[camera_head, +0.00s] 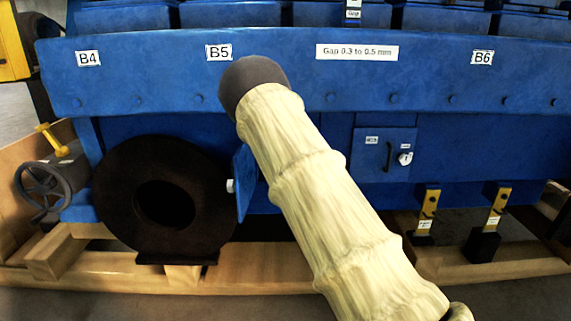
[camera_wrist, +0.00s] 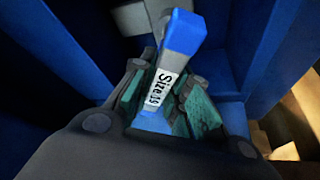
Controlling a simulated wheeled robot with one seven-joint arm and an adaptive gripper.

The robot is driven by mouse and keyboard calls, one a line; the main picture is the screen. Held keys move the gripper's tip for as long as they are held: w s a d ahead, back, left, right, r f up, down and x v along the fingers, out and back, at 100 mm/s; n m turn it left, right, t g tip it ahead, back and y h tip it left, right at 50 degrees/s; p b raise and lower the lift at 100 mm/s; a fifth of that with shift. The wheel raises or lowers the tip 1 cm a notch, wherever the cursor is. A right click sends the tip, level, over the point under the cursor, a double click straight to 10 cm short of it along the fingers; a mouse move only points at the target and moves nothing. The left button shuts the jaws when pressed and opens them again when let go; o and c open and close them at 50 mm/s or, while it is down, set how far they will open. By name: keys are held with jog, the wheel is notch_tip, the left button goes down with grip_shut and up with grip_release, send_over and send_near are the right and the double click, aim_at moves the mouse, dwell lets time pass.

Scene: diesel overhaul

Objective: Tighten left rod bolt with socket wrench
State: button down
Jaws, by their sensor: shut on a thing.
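In the wrist view, my gripper (camera_wrist: 165,98) is shut on a socket wrench (camera_wrist: 183,38). The wrench has a blue and grey body with a white "Size 19" label and stands up between the green finger pads. Its far end points toward a blue interior. In the head view, my sleeved arm reaches into the blue engine (camera_head: 300,80) below the "B5" label, and hides my gripper and the wrench. I cannot make out the left rod bolt in either view.
A blue door (camera_head: 244,182) stands open left of my arm. A large dark wheel (camera_head: 165,205) and a handwheel (camera_head: 45,192) are at left. In the wrist view, blue walls (camera_wrist: 275,50) stand close around the gripper.

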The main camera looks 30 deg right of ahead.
jog(key=shift+s, duration=0.1)
jog(key=shift+s+a+p, duration=0.25)
jog(key=shift+s+a, duration=0.2)
jog(key=shift+s, duration=0.25)
jog(key=shift+s+a+p, duration=0.2)
jog(key=shift+s+a, duration=0.25)
jog(key=shift+s, duration=0.25)
